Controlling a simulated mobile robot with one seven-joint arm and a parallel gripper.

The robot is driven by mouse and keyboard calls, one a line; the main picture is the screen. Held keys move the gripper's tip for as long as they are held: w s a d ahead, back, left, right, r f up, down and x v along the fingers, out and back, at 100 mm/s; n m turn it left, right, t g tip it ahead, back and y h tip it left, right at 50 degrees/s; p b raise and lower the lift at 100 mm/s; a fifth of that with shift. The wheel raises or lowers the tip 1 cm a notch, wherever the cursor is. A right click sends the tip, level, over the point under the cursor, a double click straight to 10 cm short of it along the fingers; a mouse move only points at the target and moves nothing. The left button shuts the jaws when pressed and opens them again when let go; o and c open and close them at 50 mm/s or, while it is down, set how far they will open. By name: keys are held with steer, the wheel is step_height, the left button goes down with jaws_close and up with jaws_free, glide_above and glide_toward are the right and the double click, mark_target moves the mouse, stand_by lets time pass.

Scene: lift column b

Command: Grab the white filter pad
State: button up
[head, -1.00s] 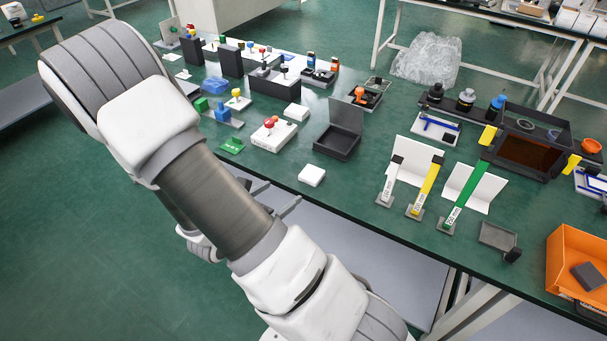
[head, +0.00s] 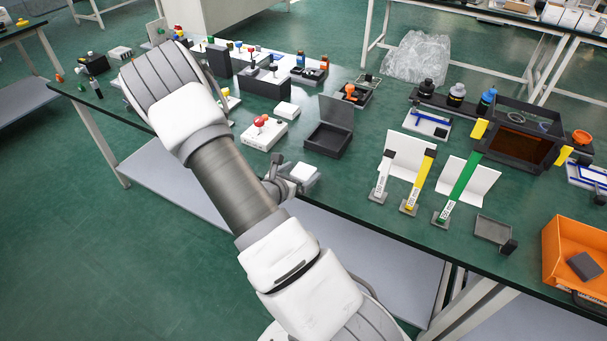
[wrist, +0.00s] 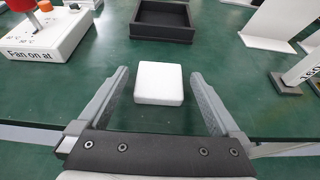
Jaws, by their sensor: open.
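The white filter pad (wrist: 159,84) is a small flat white block lying on the green bench near its front edge. In the wrist view it sits between the two fingers of my gripper (wrist: 158,82), with a gap to each finger. My gripper is open and holds nothing. In the head view the pad (head: 304,172) shows just beyond my gripper (head: 292,174), which is at the bench edge and partly hidden by my arm.
A black open box (wrist: 162,20) stands behind the pad. A white box with a red knob (head: 264,132) is to the left. White angled panels (head: 407,155) with coloured strips stand to the right. The bench around the pad is clear.

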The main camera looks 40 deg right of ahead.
steer(key=shift+w+d+f, duration=0.25)
steer(key=shift+d, duration=0.3)
steer(key=c, duration=1.2)
steer(key=shift+c, duration=0.2)
steer(key=shift+r, duration=0.1)
